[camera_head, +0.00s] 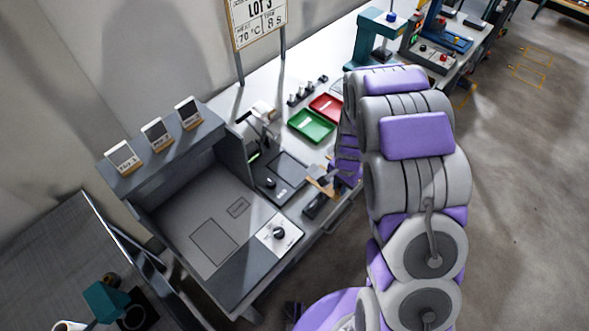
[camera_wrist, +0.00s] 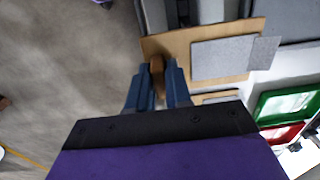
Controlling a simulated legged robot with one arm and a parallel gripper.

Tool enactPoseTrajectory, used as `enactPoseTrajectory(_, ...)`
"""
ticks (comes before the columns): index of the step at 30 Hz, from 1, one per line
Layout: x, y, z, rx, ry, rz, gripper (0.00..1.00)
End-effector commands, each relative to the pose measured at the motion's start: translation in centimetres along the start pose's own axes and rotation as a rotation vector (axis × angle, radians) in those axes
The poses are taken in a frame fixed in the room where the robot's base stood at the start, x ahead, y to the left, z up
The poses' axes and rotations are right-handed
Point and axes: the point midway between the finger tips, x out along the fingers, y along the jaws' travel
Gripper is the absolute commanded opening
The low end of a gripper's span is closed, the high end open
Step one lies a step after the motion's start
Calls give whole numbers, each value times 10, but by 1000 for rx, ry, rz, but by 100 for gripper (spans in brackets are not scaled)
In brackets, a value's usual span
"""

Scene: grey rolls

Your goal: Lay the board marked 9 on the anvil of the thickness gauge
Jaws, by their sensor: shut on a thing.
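My gripper (camera_wrist: 157,72) is shut on the brown grip of a tan board (camera_wrist: 180,42) in the wrist view. A grey slab (camera_wrist: 222,58) shows over the board, with a smaller grey piece (camera_wrist: 263,50) at its right. No 9 can be read on any of them. In the head view the tan board (camera_head: 322,182) shows at the bench's front edge, beside my arm; the gripper is mostly hidden there. A dark upright device with a pale head (camera_head: 262,112) stands behind a dark plate (camera_head: 284,176); I cannot tell for certain that it is the thickness gauge.
A green tray (camera_head: 311,126) and a red tray (camera_head: 327,108) lie behind the board. A lot sign (camera_head: 258,18) stands behind.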

Motion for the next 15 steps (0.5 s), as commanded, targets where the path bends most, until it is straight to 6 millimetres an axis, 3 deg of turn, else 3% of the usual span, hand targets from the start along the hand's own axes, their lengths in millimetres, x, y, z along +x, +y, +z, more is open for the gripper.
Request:
enactPoseTrajectory(6, 6, -64, 11, -12, 14, 3, 0)
enactPoseTrajectory(15, 12, -125, 16, -11, 9, 1, 0)
